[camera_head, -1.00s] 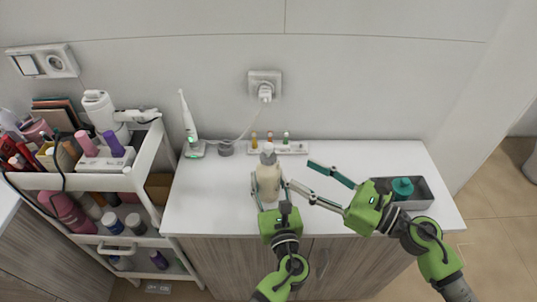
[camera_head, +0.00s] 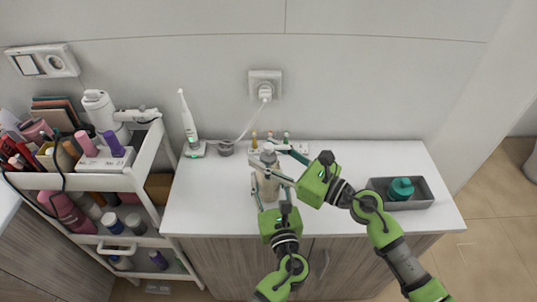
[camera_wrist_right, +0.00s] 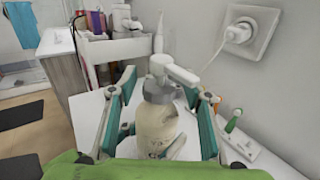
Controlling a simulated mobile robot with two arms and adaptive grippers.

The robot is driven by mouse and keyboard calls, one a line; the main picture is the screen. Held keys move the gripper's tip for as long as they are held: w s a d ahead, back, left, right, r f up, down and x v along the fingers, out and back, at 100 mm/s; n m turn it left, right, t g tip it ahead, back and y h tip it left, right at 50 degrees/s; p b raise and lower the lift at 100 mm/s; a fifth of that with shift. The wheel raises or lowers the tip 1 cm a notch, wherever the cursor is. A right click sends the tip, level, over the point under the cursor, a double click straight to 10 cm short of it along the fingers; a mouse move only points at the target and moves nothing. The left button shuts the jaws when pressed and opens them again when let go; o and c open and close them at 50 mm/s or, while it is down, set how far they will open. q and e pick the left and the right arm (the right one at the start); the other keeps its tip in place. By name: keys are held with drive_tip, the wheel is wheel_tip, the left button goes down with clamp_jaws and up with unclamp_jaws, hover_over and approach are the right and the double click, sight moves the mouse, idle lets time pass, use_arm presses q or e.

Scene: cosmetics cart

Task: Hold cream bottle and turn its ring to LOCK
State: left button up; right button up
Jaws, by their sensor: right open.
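The cream bottle (camera_head: 268,188) stands upright on the white tabletop, partly hidden by my grippers. In the right wrist view the cream bottle (camera_wrist_right: 154,126) shows a grey ring (camera_wrist_right: 160,92) at its neck and a white pump head (camera_wrist_right: 172,68) above. My left gripper (camera_head: 268,182) comes from the front, its fingers on both sides of the body, seemingly touching it. My right gripper (camera_head: 266,154) comes from the right and is open, its fingers on either side of the ring, with gaps visible in the wrist view. I cannot read any LOCK mark.
A grey tray (camera_head: 425,200) with a teal jar (camera_head: 400,188) stands at the right. Behind the bottle is a white strip (camera_head: 298,147) with small bottles. An electric toothbrush (camera_head: 190,130) stands at the back left. A loaded cart (camera_head: 150,185) is beside the table.

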drive_tip(key=c, duration=1.2)
drive_tip(key=shift+o, duration=0.2)
drive_tip(key=shift+f+n+g, duration=0.1)
drive_tip(key=shift+n+g, duration=0.2)
drive_tip(key=shift+g, duration=0.1)
drive_tip(key=shift+w+n+g+y, duration=0.1)
drive_tip(key=shift+n+g+y, duration=0.75)
drive_tip(key=shift+g, duration=0.25)
drive_tip(key=shift+n+g+y, duration=0.45)
drive_tip(key=shift+n+g, duration=0.45)
drive_tip(key=shift+g, duration=0.55)
drive_tip(key=shift+n+g+y, duration=0.4)
drive_tip(key=shift+n+g, duration=0.45)
drive_tip(key=shift+g, duration=0.6)
drive_tip(key=o, duration=1.2)
drive_tip(key=shift+c, duration=0.2)
